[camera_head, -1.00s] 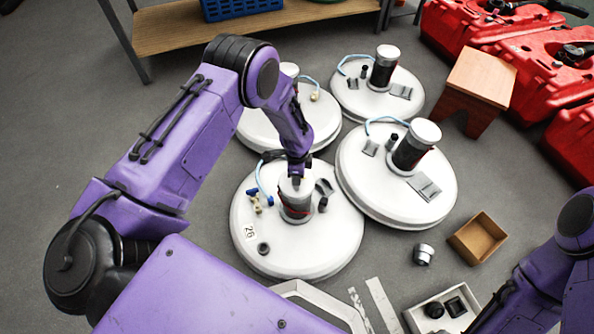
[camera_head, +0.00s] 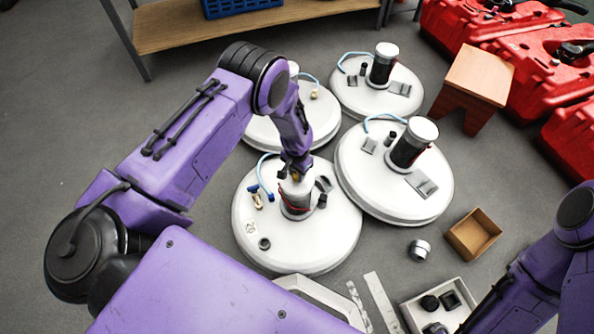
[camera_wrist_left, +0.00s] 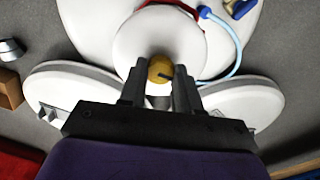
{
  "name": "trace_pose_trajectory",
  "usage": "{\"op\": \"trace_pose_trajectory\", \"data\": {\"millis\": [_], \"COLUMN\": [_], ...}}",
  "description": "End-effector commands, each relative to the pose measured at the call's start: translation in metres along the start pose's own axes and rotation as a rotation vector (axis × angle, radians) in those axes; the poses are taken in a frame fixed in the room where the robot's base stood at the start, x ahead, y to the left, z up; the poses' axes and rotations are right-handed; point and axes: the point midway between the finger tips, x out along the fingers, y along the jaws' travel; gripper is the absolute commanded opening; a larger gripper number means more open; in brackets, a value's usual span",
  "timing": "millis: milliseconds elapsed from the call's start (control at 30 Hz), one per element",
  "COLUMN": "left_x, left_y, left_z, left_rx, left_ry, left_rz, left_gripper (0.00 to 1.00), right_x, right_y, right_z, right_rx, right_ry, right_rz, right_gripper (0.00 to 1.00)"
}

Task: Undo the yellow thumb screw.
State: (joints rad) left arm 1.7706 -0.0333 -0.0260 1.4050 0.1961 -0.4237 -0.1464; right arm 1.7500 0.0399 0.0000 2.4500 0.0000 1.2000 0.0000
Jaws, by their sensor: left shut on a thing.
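The yellow thumb screw (camera_wrist_left: 161,69) is between the fingertips of my left gripper (camera_wrist_left: 160,88) in the left wrist view, over the white round lid (camera_wrist_left: 135,45) of a canister. In the head view my left gripper (camera_head: 296,170) comes down over the canister (camera_head: 297,201) on the nearest white tank (camera_head: 325,240). A bit of the thumb screw (camera_head: 296,177) shows under the fingers, at the lid. The gripper is shut on it. I cannot tell whether the screw still sits in the lid. My right arm shows at the lower right; its gripper is out of view.
Several more white tanks, such as one at the right (camera_head: 395,185), stand close behind. A blue hose (camera_head: 262,175) and brass fitting (camera_head: 257,200) are left of the canister. A white tray (camera_head: 408,312), small metal cup (camera_head: 419,250) and wooden box (camera_head: 457,238) lie right.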

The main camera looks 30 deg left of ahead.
Motion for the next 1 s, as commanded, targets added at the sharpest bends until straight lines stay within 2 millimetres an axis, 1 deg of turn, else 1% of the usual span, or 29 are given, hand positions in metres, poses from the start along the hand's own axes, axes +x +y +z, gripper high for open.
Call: {"op": "trace_pose_trajectory", "data": {"millis": [1000], "left_x": [0.0028], "left_y": [0.0012], "left_z": [0.0021], "left_rx": [-0.964], "left_ry": [-0.005], "left_rz": [-0.001], "left_gripper": [0.02], "right_x": [-0.0049], "right_y": [0.0004], "right_z": [-0.0020], "right_rx": [0.000], "right_ry": [0.000], "right_rz": [0.000], "right_gripper": [0.97]}}
